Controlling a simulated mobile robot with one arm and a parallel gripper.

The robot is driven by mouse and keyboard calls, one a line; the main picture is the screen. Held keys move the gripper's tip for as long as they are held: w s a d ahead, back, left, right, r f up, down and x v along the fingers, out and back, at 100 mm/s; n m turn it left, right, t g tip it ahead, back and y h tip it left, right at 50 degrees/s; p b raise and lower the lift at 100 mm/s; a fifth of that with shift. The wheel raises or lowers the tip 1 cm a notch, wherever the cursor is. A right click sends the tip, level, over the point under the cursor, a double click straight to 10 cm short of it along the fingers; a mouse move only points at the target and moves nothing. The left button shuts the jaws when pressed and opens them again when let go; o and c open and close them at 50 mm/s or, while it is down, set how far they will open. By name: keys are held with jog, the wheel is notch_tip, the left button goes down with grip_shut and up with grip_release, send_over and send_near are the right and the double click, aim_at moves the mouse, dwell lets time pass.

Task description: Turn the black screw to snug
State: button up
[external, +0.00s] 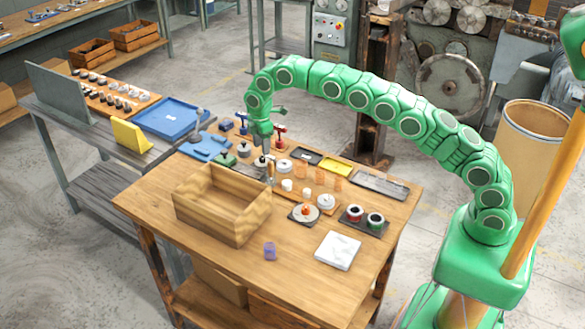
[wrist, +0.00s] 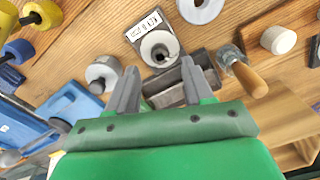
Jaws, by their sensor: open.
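My gripper (external: 265,151) points down at the far side of the wooden table (external: 150,205), beyond the open wooden box. In the wrist view my gripper (wrist: 160,65) is open, its two grey fingers apart. Between and under the fingers is a dark grey block (wrist: 167,92). Just past the fingertips is a grey labelled base (wrist: 144,28) carrying a white ring (wrist: 158,47) with a dark centre. I cannot tell whether the fingers touch any of these.
A grey-white round part (wrist: 103,72) stands left. The open wooden box (external: 222,210) is close by. A purple cube (external: 270,250) and white pad (external: 338,250) lie towards the front.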

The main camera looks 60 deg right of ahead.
aim_at(262, 161)
jog(key=shift+f, duration=2.4)
grip_shut()
